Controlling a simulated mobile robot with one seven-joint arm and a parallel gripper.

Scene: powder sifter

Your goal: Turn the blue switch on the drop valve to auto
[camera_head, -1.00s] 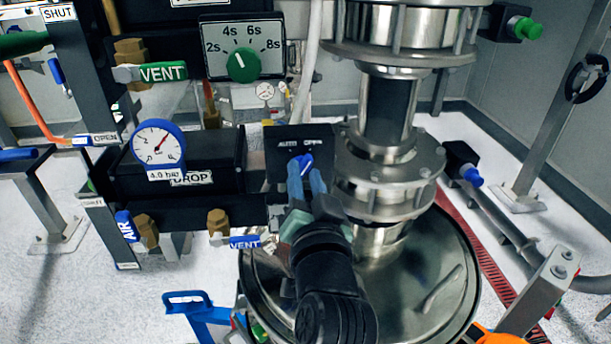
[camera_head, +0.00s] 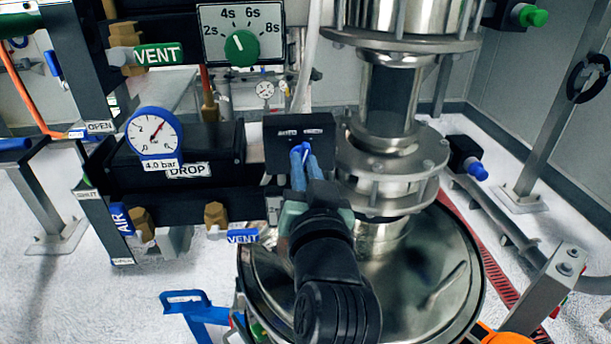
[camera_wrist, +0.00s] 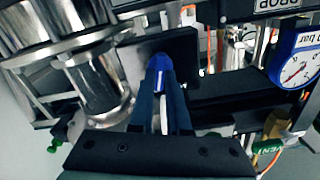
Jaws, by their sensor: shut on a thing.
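The blue switch (camera_head: 305,150) sits on a black panel (camera_head: 284,158) at the right end of the drop valve (camera_head: 172,160), which is labelled DROP. The panel has AUTO marked at left and OPEN at right, though the print is blurred now. My gripper (camera_head: 304,160) is shut on the switch from the front, its blue fingers on either side of the knob. In the wrist view the switch (camera_wrist: 160,68) shows between the fingertips, close to the panel (camera_wrist: 148,60). The fingers hide part of the switch, so its exact pointing is hard to tell.
A steel column with flanges (camera_head: 385,180) stands close right of the panel, above a round steel lid (camera_head: 435,265). A pressure gauge (camera_head: 154,132) and a green timer knob (camera_head: 242,47) are at the left and above.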

